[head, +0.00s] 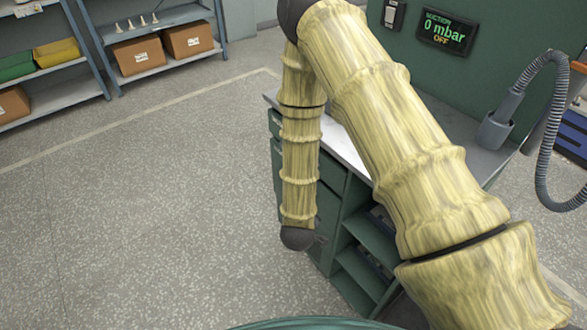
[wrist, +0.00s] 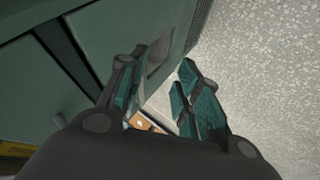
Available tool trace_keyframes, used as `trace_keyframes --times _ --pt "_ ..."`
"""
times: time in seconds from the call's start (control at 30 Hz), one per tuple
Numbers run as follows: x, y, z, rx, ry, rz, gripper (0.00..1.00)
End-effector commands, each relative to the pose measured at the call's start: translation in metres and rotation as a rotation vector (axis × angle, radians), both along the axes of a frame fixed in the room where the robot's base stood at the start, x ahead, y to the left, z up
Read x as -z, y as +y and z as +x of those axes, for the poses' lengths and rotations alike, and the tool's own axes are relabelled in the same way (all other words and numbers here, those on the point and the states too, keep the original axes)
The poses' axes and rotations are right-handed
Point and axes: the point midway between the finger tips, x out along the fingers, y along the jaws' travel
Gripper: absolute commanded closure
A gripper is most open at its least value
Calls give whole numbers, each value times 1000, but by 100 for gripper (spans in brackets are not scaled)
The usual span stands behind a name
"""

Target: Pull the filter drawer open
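The green bench cabinet (head: 328,205) stands behind my arm in the head view. Green drawer-like fronts (head: 275,125) show at its left edge, partly hidden by my arm; I cannot tell which is the filter drawer. In the wrist view a green front panel (wrist: 105,25) fills the upper left, with a grey rectangular patch (wrist: 160,52) near its right edge. My gripper (wrist: 160,78) is open, its fingers apart beside that panel and nothing visible between them. The left finger overlaps the panel in view; I cannot tell whether it touches. In the head view the fingers are hidden.
Open cabinet shelves (head: 368,240) lie right of my wrist. A suction display (head: 447,31) reads 0 mbar OFF. A grey hose (head: 545,130) hangs at the right. Racks with cardboard boxes (head: 139,55) stand at the back left. The speckled floor (head: 150,220) to the left is clear.

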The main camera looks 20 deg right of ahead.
Motion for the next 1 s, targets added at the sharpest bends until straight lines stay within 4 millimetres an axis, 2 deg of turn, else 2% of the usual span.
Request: trace_keyframes --times 0.03,0.1,0.3,0.4,0.5,0.7,1.0 --pt "8 3 23 -6 -41 -49 67" --pt "1 6 48 -11 -83 -122 67" --pt "-22 15 106 9 -161 -338 67" --pt "-36 20 127 35 -175 -442 67" --pt "-50 27 142 67 -171 -540 67" --pt "-77 44 160 149 -113 -711 67" --pt "-109 74 158 252 59 -865 67"
